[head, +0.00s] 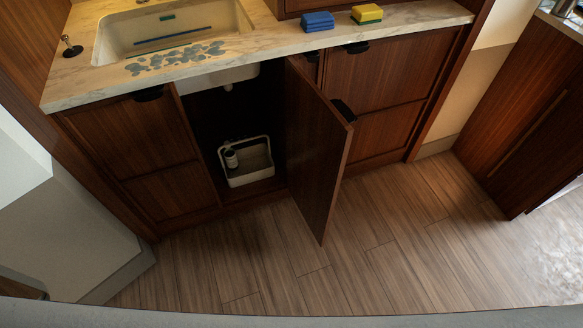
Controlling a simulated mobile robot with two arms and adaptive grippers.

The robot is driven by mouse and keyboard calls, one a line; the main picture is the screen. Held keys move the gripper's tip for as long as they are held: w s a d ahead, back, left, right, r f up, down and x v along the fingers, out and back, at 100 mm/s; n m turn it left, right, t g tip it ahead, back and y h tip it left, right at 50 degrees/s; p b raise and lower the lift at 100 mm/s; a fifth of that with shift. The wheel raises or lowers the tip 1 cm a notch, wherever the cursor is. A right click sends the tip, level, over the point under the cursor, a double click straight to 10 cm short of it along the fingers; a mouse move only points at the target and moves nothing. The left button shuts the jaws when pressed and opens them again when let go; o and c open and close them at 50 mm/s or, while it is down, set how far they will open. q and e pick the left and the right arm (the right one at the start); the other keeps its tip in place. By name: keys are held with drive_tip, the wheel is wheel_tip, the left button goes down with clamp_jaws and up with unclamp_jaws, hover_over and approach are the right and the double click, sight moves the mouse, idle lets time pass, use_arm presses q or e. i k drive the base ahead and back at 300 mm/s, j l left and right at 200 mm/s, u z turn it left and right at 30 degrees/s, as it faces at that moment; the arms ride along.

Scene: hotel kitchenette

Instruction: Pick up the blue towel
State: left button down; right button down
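A folded blue towel (318,22) lies on the marble counter (421,18), right of the sink and near the front edge. Neither of my grippers shows in the head view, and nothing touches the blue towel.
The sink (176,29) is at the left, with a wet patch (174,60) on the counter before it. A cabinet door (318,150) stands open into the floor space below the blue towel. A white caddy (247,162) sits inside the cabinet. The wooden floor (400,240) is clear.

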sight(321, 21)
drive_tip(key=i+l+u, duration=0.1)
drive_tip(key=l+u, duration=0.15)
drive_tip(key=u, duration=0.15)
drive_tip(key=l+u, duration=0.2)
drive_tip(key=u, duration=0.2)
drive_tip(key=l+u, duration=0.5)
drive_tip(key=l, duration=0.5)
drive_tip(key=k+l+u, duration=0.15)
drive_tip(key=l, duration=0.45)
drive_tip(key=l+u, duration=0.1)
drive_tip(key=l, duration=0.5)
drive_tip(key=k+l+u, duration=0.15)
drive_tip(key=l, duration=0.4)
